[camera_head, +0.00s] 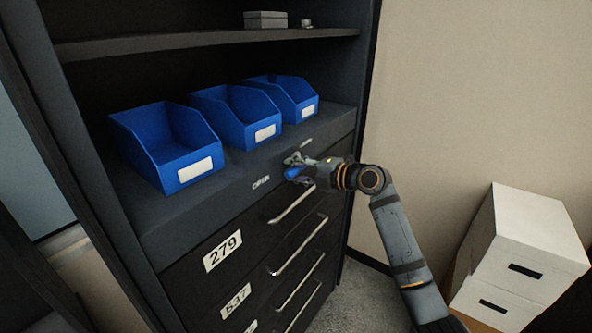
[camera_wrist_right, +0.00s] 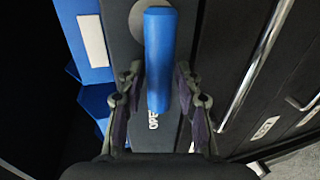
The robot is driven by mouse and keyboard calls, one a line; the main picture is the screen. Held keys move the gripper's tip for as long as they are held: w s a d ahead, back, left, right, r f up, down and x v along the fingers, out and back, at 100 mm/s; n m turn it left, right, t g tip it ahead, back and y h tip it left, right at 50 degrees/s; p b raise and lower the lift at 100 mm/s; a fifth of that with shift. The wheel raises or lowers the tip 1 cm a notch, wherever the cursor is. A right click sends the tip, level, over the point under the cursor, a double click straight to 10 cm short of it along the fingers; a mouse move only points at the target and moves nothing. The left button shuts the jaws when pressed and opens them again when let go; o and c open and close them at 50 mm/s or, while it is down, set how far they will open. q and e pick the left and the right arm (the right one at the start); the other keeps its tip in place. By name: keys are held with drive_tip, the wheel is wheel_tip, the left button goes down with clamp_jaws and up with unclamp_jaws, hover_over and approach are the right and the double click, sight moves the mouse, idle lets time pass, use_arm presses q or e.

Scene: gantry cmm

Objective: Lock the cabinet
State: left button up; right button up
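The dark cabinet (camera_head: 230,175) has a blue lever-like handle (camera_head: 294,174) on the front strip above its drawers. In the right wrist view the blue handle (camera_wrist_right: 159,60) stands lengthwise from a round grey base (camera_wrist_right: 137,18). Its lower end lies by a white label (camera_wrist_right: 153,121), partly hidden, that seems to read OPEN. My right gripper (camera_head: 300,169) is at the handle. In the wrist view its fingers (camera_wrist_right: 159,85) are apart, one on each side of the handle, with gaps visible. My left gripper is not in view.
Several blue bins (camera_head: 168,150) stand on the cabinet shelf, left of the handle. Drawers with metal bar handles (camera_head: 292,205) and number labels (camera_head: 222,253) lie below. White boxes (camera_head: 528,240) are stacked at the right by the wall.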

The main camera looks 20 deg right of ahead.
sight(293, 145)
clamp_jaws()
drive_tip(key=m+b, duration=0.2)
drive_tip(key=b, duration=0.1)
drive_tip(key=shift+d+r+g+y, duration=0.1)
drive_tip(key=shift+r+g+y, duration=0.2)
drive_tip(key=shift+r+y, duration=0.1)
drive_tip(key=m+b, duration=0.1)
drive_tip(key=r+m+y+b, duration=0.1)
drive_tip(key=m+b, duration=0.1)
drive_tip(key=m, duration=0.1)
drive_tip(key=shift+w+d+r, duration=0.3)
drive_tip(key=shift+d+r, duration=0.05)
drive_tip(key=shift+r, duration=0.05)
drive_tip(key=m+b, duration=0.1)
drive_tip(key=m, duration=0.1)
drive_tip(key=w+d+r+m+y+b, duration=0.1)
drive_tip(key=m, duration=0.1)
drive_tip(key=shift+r+g, duration=0.1)
drive_tip(key=shift+g, duration=0.2)
drive_tip(key=m+b, duration=0.1)
drive_tip(key=w+d+m+y+b, duration=0.1)
drive_tip(key=m, duration=0.1)
drive_tip(key=d+r+m+b, duration=0.1)
drive_tip(key=m, duration=0.1)
drive_tip(key=shift+w+y, duration=0.2)
drive_tip(key=shift+y, duration=0.2)
drive_tip(key=shift+m, duration=0.3)
drive_tip(key=shift+o, duration=2.1)
unclamp_jaws()
